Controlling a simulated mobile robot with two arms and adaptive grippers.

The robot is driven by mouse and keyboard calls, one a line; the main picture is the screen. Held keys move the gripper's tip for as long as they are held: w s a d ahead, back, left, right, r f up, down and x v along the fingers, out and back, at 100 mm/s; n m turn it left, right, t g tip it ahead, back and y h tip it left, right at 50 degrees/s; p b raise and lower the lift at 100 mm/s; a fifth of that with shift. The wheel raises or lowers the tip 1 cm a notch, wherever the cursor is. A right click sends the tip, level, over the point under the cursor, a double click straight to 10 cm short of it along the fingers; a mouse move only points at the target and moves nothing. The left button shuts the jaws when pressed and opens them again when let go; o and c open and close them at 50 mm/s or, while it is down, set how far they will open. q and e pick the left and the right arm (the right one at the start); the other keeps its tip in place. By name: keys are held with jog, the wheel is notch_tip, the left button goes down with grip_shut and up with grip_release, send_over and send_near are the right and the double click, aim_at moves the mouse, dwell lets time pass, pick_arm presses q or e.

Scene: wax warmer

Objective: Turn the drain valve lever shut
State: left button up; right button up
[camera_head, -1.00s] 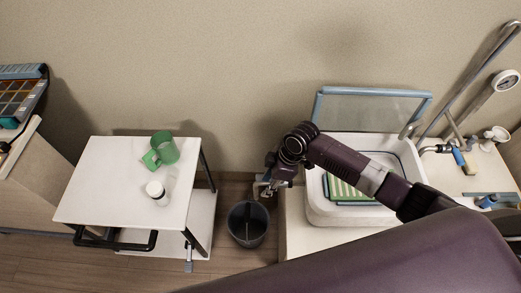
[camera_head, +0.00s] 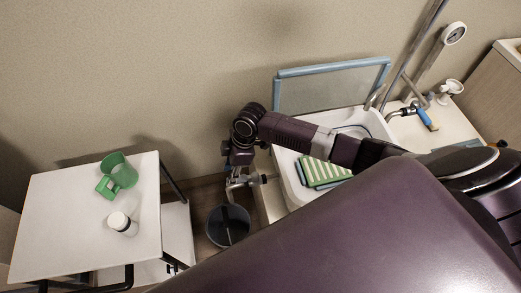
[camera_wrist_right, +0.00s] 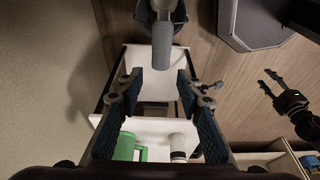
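The drain valve's grey lever (camera_wrist_right: 163,48) shows at the top centre of the right wrist view, above the dark bucket. In the head view the pale valve fitting (camera_head: 246,181) sticks out at the sink's left side, partly hidden by my arm. My right gripper (camera_wrist_right: 160,82) has its two blue-padded fingers spread apart with nothing between the pads. The lever appears just beyond the fingertips, and I cannot tell whether it touches them. In the head view my right gripper (camera_head: 240,158) is right over the fitting. My left gripper (camera_wrist_right: 270,84) shows at the wrist view's right, fingers apart and empty.
The bucket (camera_head: 228,226) stands on the floor below the fitting. A white cart (camera_head: 60,205) to the left carries a green mug (camera_head: 118,170) and a white jar (camera_head: 122,223).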

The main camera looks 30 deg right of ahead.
jog(key=shift+b+x, duration=0.6)
jog(key=shift+x, duration=0.25)
jog(key=shift+a+f+b, duration=0.1)
jog(key=shift+f+b, duration=0.55)
jog(key=shift+b, duration=0.05)
jog(key=shift+w+a+f+b, duration=0.15)
jog(key=shift+a+f+b, duration=0.05)
jog(key=shift+f+b, duration=0.45)
jog(key=shift+r, duration=0.2)
pick_arm(q)
jog(key=f, duration=0.4)
jog(key=shift+w, duration=0.4)
pick_arm(e)
jog(key=shift+f, duration=0.1)
jog(key=shift+f, duration=0.1)
